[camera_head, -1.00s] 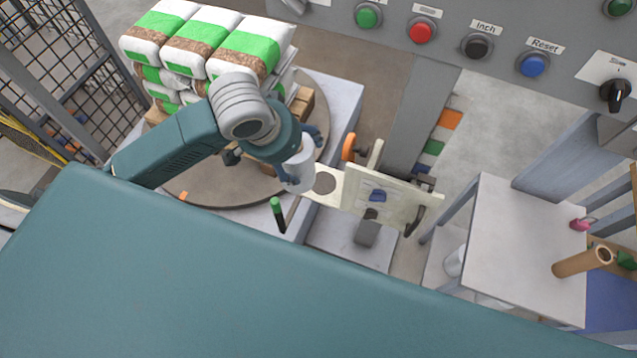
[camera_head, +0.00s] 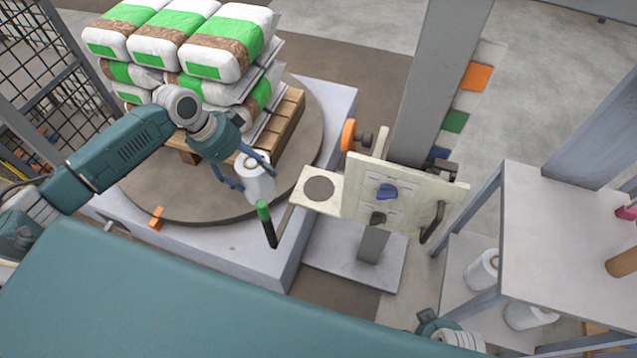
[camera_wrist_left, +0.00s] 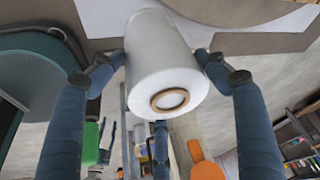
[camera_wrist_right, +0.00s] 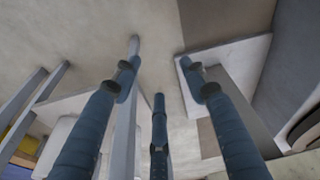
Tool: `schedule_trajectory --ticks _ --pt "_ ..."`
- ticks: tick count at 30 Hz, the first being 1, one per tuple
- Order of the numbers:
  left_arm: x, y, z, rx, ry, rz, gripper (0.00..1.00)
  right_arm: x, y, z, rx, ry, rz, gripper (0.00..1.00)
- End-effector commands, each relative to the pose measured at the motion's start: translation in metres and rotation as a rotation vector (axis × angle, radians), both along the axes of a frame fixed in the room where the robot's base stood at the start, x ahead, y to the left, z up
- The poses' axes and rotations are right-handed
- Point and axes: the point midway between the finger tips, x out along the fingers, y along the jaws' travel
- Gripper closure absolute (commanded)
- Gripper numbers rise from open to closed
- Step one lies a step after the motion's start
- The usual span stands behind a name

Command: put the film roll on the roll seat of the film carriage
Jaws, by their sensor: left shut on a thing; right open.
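My left gripper (camera_head: 243,172) is shut on the white film roll (camera_head: 256,182), which hangs nearly upright left of the film carriage. The left wrist view shows the roll (camera_wrist_left: 160,65) between the fingers, its brown core ring facing the camera. The film carriage (camera_head: 400,195) is a cream panel with a blue knob and a dark handle. Its roll seat (camera_head: 319,188) is a cream plate with a dark disc, bare, with a gap between it and the roll. My right gripper (camera_wrist_right: 160,85) is open and empty in the right wrist view; only part of that arm shows in the head view.
A green-tipped lever (camera_head: 265,218) stands just below the held roll. Stacked bags (camera_head: 185,45) sit on a pallet on the turntable (camera_head: 150,190). A grey post (camera_head: 435,80) stands behind the carriage. A grey table (camera_head: 575,225) at right has white rolls (camera_head: 483,270) below its top.

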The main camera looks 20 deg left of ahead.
Motion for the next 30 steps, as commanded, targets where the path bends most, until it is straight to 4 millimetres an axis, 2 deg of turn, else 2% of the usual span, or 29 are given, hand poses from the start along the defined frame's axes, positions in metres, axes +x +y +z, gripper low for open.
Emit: schedule_trajectory --ticks 12,18,25,30 --pt "0.057 -0.095 0.002 -0.007 -0.007 -0.006 0.69 0.01 0.0 0.035 0.002 -0.023 -0.003 0.56" --pt "0.079 -0.133 0.002 -0.004 -0.005 -0.004 0.69 0.011 0.0 0.056 0.002 -0.032 -0.005 0.56" --pt "0.088 -0.147 0.0 -0.001 -0.002 -0.002 0.69 0.012 0.0 0.068 0.002 -0.038 -0.006 0.56" --pt "0.087 -0.147 -0.023 0.0 0.0 -0.002 0.69 0.012 0.0 0.09 0.004 -0.052 -0.008 0.56"
